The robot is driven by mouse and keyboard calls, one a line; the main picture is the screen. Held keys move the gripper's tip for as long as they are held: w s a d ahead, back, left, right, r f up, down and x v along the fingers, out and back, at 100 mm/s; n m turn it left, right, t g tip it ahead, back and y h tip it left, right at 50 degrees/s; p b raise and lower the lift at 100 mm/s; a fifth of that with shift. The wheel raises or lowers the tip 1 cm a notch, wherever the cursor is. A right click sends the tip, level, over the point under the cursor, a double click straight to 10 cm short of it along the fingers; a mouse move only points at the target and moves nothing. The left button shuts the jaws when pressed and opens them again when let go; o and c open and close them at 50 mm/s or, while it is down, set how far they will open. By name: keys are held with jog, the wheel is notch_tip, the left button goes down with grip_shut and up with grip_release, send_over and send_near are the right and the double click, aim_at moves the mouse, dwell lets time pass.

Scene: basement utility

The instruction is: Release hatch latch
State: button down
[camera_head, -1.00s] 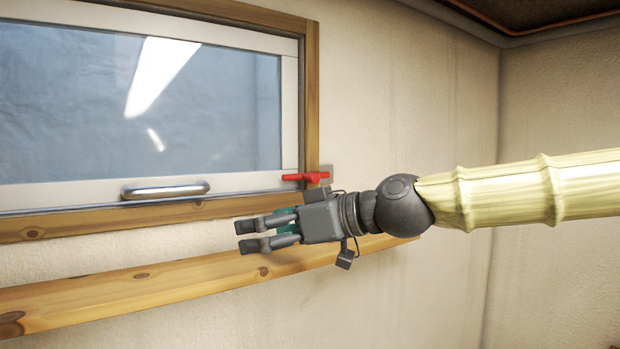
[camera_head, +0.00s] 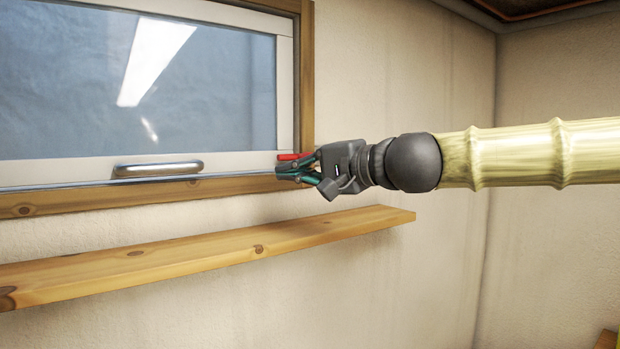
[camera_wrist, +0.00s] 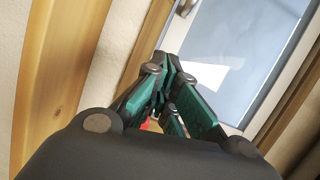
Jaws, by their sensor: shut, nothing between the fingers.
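The hatch (camera_head: 230,158) is a glazed panel in a white frame, set in a wooden surround, and it looks closed. A small patch of red (camera_wrist: 153,125) shows between the finger links in the wrist view. My gripper (camera_head: 281,172) is shut with nothing between its fingertips. Its fingers point left and overlap the latch in the head view; I cannot tell whether they touch it. A silver bar handle (camera_head: 158,169) is on the lower frame rail, left of my gripper.
A wooden shelf (camera_head: 190,257) runs along the wall below the hatch, under my gripper. The wooden surround (camera_head: 307,75) borders the hatch on the right. The wall right of it is bare up to the room corner.

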jog(key=w+d+f+m+h+b, duration=0.1)
jog(key=d+m, duration=0.3)
jog(key=m, duration=0.9)
jog(key=w+d+f+m+h+b, duration=0.1)
jog(key=w+d+m+h+b, duration=0.1)
jog(key=m, duration=1.2)
jog(key=shift+d+b, duration=0.45)
jog(key=shift+d, duration=0.55)
jog(key=shift+w+a, duration=0.1)
jog(key=shift+w, duration=0.1)
jog(key=p+x, duration=0.2)
jog(key=x, duration=0.7)
jog(key=shift+w+a+f+p, duration=0.2)
jog(key=shift+w+p, duration=0.05)
jog(key=shift+p, duration=0.05)
jog(key=r+p, duration=0.1)
jog(key=w+d+r+p, duration=0.1)
jog(key=r, duration=0.1)
jog(key=shift+w+d+r, duration=0.1)
jog(key=shift+d+r, duration=0.1)
jog(key=shift+d, duration=0.1)
